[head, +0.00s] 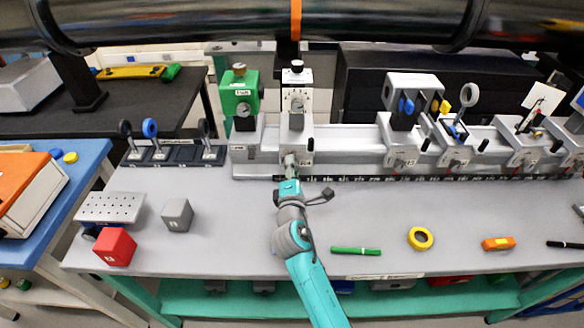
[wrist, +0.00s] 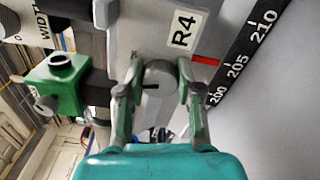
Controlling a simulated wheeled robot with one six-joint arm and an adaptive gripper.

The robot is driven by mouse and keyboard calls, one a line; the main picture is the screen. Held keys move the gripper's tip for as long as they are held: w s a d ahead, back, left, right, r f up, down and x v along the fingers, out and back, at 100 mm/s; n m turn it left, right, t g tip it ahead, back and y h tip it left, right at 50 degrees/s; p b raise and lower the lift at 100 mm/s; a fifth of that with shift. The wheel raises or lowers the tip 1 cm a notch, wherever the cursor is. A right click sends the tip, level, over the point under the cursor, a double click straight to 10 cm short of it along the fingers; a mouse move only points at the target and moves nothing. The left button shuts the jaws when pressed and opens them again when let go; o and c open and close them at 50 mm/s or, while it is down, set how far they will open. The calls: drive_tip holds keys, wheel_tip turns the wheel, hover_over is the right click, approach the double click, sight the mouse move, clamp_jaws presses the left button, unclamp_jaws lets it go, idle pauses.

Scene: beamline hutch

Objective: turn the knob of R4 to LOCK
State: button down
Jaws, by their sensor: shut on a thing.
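The R4 carriage (head: 296,128) sits on the rail in the head view, with its white R4 label (wrist: 183,31) clear in the wrist view. Its round grey knob (wrist: 159,78) is below the label. A short dark line on the knob points toward the left of the wrist view. My gripper (wrist: 158,72) is shut on this knob, one finger on each side. In the head view my gripper (head: 290,165) covers the knob. No LOCK wording is readable; a red mark (wrist: 206,60) shows right of the knob.
A green unit (head: 240,92) stands left of the R4 carriage. Other carriages, one labelled R3 (head: 403,158), stand further right on the rail. A green pen (head: 356,251), yellow tape roll (head: 420,238), grey cube (head: 177,215) and red cube (head: 115,247) lie on the bench. A dark pipe crosses overhead.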

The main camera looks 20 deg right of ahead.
drive_tip(key=shift+m, duration=1.3)
drive_tip(key=c, duration=0.7)
unclamp_jaws()
drive_tip(key=shift+c, duration=0.2)
drive_tip(key=shift+s, duration=0.1)
drive_tip(key=v, duration=1.2)
